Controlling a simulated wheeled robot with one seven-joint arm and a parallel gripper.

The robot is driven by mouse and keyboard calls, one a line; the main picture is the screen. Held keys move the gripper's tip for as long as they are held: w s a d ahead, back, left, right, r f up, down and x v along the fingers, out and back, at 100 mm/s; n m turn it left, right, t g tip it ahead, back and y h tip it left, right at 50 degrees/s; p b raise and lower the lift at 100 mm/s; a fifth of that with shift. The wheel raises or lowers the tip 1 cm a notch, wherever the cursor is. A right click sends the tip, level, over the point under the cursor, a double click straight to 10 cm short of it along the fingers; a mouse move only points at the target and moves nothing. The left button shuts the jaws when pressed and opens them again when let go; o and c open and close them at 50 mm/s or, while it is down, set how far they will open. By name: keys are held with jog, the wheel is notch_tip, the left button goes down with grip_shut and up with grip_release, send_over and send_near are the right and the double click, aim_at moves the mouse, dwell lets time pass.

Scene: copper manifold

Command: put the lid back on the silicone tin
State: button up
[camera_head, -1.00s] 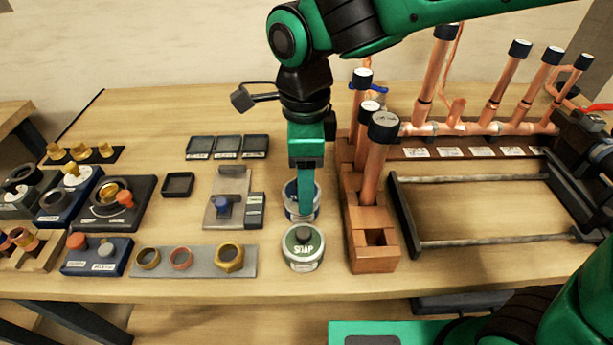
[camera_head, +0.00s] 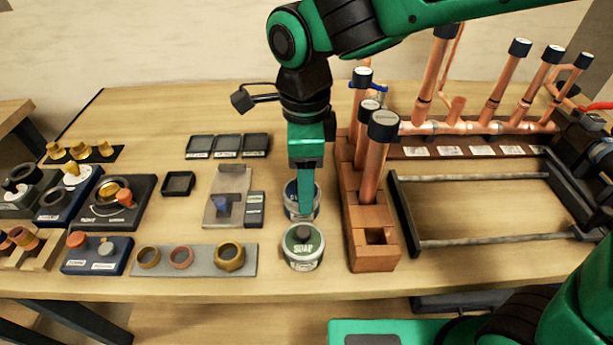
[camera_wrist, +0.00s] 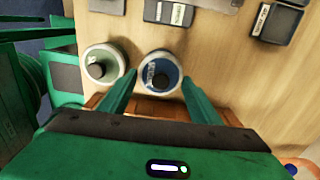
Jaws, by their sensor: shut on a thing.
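The silicone tin (camera_head: 292,208) is a round, pale tin with blue on it, standing on the bench behind the green-lidded soap tin (camera_head: 303,248). My gripper (camera_head: 305,212) points down over it and hides much of it in the head view. In the wrist view, the blue lid (camera_wrist: 160,72) with its dark knob lies between my two fingertips (camera_wrist: 160,78), and my gripper is shut on it. The lid is over the tin, but I cannot tell whether it is seated or slightly raised. The soap tin also shows in the wrist view (camera_wrist: 101,64), left of the blue lid.
A grey plate (camera_head: 205,262) with several rings lies to the left. A grey stand with a blue piece (camera_head: 223,206) is left of my gripper. Bare bench shows in front.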

dwell(0.3)
jog(key=o, duration=1.6)
jog(key=shift+r, duration=3.5)
grip_shut()
jog(key=shift+f, duration=2.3)
